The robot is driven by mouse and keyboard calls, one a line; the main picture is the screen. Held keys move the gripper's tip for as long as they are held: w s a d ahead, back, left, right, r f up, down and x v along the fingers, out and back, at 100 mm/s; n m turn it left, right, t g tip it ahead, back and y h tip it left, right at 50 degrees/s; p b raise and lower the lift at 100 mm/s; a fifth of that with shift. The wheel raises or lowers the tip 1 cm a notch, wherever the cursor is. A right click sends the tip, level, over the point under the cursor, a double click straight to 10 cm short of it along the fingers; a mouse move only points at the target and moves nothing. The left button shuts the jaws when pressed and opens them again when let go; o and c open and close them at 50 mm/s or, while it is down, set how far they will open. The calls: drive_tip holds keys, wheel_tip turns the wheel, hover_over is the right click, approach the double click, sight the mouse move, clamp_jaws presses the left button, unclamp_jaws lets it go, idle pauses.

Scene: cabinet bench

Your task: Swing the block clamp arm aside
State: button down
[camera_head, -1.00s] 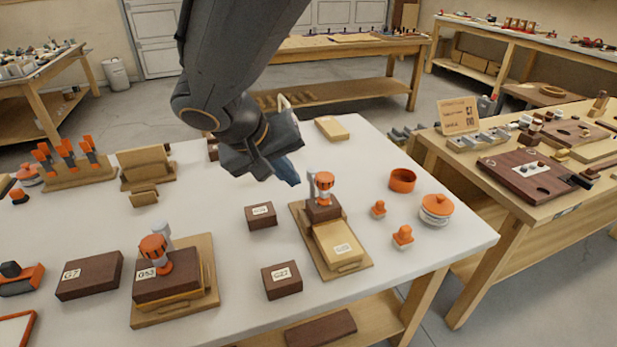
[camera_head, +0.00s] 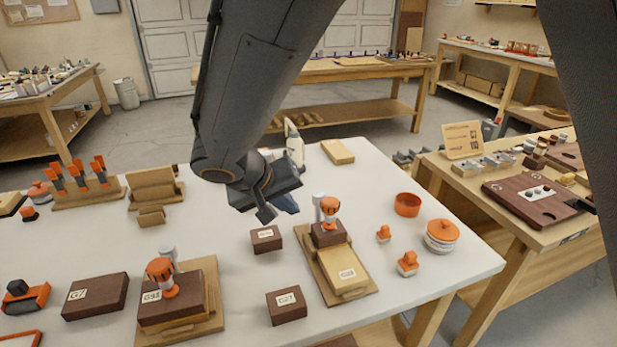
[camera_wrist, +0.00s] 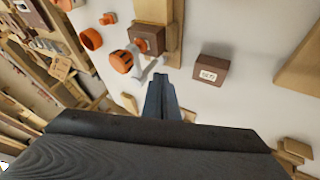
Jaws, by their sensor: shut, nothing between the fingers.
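The right clamp fixture has a wooden base (camera_head: 364,292), a dark block and a grey post with an orange-knobbed clamp (camera_head: 330,208). A pale block with a label lies in front of the dark block. In the wrist view this clamp's orange knob (camera_wrist: 122,61) and grey post stand left of my fingertips. The left fixture has a similar clamp (camera_head: 160,270) over a dark labelled block (camera_head: 170,300). My gripper (camera_head: 285,206) is shut and empty, above the bench, left of and apart from the right clamp. The fingers also show in the wrist view (camera_wrist: 160,78).
Two loose dark blocks (camera_head: 266,239) (camera_head: 286,305) lie left of the right fixture. Orange knobs, an orange ring (camera_head: 407,204) and a lidded round piece (camera_head: 442,236) stand to its right. A wooden stand (camera_head: 155,188) is at the back left.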

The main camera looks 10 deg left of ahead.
drive_tip(key=w+d+f+p, duration=0.2)
drive_tip(key=w+d+f, duration=0.1)
drive_tip(key=w+d, duration=0.1)
idle(0.3)
drive_tip(key=shift+w+d+f, duration=0.1)
